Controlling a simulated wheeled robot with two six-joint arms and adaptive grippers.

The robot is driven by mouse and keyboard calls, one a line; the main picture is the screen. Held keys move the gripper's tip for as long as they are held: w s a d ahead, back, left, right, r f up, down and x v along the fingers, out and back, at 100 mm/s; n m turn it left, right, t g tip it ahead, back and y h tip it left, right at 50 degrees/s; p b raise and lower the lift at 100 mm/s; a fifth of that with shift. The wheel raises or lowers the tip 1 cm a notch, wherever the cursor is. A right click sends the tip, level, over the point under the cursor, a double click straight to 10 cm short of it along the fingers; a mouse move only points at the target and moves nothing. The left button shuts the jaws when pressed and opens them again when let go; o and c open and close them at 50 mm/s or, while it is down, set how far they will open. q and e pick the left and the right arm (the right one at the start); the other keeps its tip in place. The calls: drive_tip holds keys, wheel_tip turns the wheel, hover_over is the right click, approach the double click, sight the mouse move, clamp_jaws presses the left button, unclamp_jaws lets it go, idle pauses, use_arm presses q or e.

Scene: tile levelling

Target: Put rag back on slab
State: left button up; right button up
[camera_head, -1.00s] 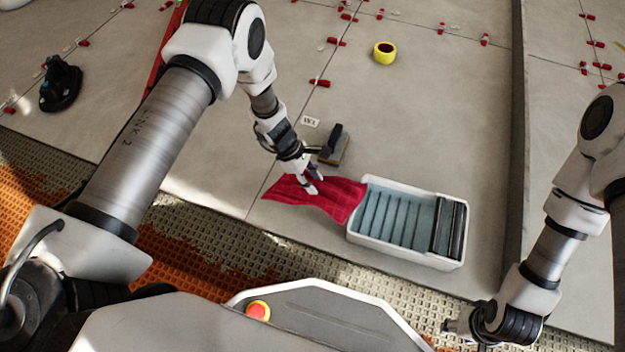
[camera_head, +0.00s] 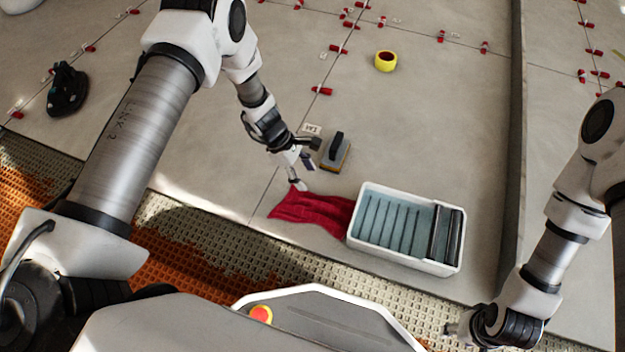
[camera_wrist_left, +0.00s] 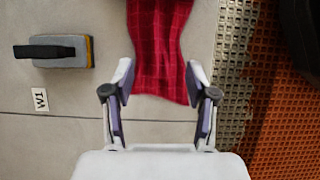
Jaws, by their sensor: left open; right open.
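The red rag (camera_head: 312,211) lies spread on the grey slab (camera_head: 215,185), its right end against the white wash tray. It also shows in the left wrist view (camera_wrist_left: 160,45), with its near end between the fingertips. My left gripper (camera_head: 303,173) is open and empty, just off the rag's far left end in the head view. In the left wrist view its two fingers (camera_wrist_left: 161,85) stand wide apart on either side of the rag's end, not closed on it. My right gripper (camera_head: 455,330) is low at the right, far from the rag; its fingers are small in view.
The white tray (camera_head: 352,232) with rollers and bluish water stands right of the rag. A float with a dark handle (camera_head: 336,150) and a W1 label (camera_wrist_left: 40,99) lie near my left gripper. A yellow tape roll (camera_head: 385,61) lies farther back. Orange matting (camera_head: 190,262) borders the slab.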

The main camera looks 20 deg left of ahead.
use_arm(q)
drive_tip(key=p+v, duration=0.2)
drive_tip(key=v, duration=0.4)
drive_tip(key=s+a+f+m+g+y, duration=0.1)
drive_tip(key=s+a+f+m+y, duration=0.2)
drive_tip(key=s, duration=0.5)
drive_tip(key=s+a+f+m+g+y, duration=0.1)
drive_tip(key=s+a+f+m+y, duration=0.2)
drive_tip(key=s, duration=0.5)
drive_tip(key=s+d+r+m+t, duration=0.2)
drive_tip(key=s+d+r+m, duration=0.1)
drive_tip(key=s+m, duration=0.8)
use_arm(e)
wheel_tip(320, 180, up, 3)
drive_tip(key=shift+f, duration=0.15)
use_arm(q)
drive_tip(key=shift+s+a, duration=0.1)
wheel_tip(320, 180, up, 41)
drive_tip(key=p, duration=4)
drive_tip(key=shift+p, duration=0.4)
use_arm(e)
wheel_tip(320, 180, up, 41)
